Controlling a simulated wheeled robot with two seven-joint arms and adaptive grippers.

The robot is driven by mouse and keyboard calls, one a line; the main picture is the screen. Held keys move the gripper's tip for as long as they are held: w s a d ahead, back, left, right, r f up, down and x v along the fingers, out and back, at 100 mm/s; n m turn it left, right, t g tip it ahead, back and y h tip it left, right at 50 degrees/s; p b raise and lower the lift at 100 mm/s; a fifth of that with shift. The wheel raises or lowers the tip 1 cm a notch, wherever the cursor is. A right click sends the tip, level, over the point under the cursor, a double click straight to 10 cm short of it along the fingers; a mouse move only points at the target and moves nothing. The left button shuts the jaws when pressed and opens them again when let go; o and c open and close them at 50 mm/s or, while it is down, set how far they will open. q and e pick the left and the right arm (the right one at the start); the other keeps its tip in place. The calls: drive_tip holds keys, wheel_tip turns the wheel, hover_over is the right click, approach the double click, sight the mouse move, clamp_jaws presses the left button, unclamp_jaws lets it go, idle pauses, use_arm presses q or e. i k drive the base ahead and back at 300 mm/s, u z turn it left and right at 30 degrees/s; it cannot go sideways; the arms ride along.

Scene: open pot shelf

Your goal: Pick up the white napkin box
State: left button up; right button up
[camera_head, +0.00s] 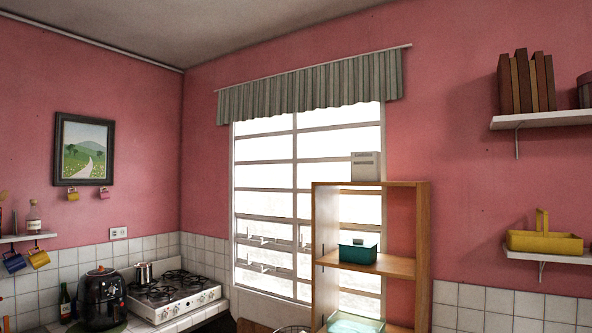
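A small white box (366,167), which looks like the napkin box, stands upright on top of the open wooden shelf (422,235), in front of the window's right side. Its front has faint markings too small to read. Nothing touches it except the shelf top under it. Neither of my grippers shows in the head view.
A teal box (358,252) sits on the shelf's middle board, and a pale teal container (355,324) is lower down. A stove (173,294) with a pot (144,273) and a black appliance (103,298) stand at left. Wall shelves (545,119) hang at right.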

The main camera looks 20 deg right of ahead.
sight(365, 165)
drive_tip(key=u, duration=0.25)
drive_tip(key=i, duration=2.1)
drive_tip(key=z, duration=1.55)
drive_tip(key=i, duration=0.75)
drive_tip(key=z, duration=0.65)
